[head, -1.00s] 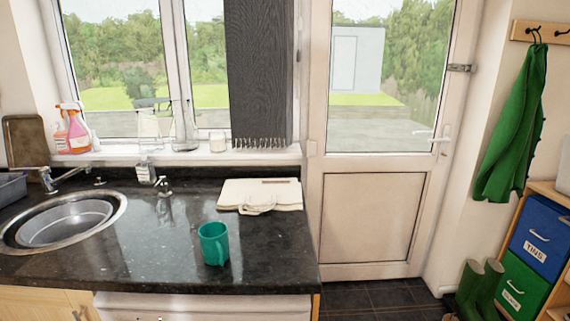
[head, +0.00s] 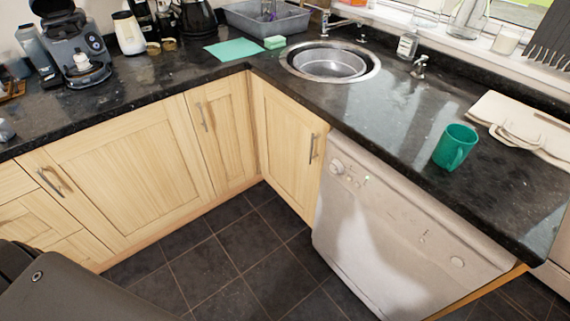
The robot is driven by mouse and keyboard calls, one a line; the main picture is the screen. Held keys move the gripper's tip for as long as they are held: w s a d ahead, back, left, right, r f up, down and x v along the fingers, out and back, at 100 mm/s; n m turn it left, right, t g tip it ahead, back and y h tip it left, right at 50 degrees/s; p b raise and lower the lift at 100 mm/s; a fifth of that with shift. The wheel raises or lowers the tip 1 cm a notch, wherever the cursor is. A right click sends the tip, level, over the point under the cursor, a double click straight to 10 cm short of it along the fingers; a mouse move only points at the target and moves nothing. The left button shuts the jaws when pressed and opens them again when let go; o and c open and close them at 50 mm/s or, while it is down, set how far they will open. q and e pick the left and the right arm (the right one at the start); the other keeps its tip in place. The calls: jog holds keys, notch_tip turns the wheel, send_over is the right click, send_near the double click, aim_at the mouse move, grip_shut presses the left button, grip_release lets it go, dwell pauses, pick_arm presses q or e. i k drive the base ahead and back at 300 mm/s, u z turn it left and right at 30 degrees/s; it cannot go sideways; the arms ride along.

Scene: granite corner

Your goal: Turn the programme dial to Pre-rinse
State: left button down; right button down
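A white dishwasher (head: 385,240) stands under the granite counter at the right. Its control panel runs along the top of its front. A round programme dial (head: 337,167) sits near the panel's left end, with small marks beside it that are too small to read. Another round knob or button (head: 457,262) is near the right end. I cannot tell which setting the dial points to. Neither of my grippers shows in the head view; only a dark part of my own body is at the lower left.
A round sink (head: 330,64) lies behind. Wooden cupboards (head: 130,155) line the left. The dark tiled floor (head: 235,255) before the dishwasher is clear.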

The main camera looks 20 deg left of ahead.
aim_at(336, 166)
jog(key=u, duration=0.2)
jog(key=k, duration=1.1)
jog(key=z, duration=1.3)
jog(key=i, duration=1.4)
jog(key=u, duration=0.75)
jog(key=i, duration=0.6)
jog(key=u, duration=0.65)
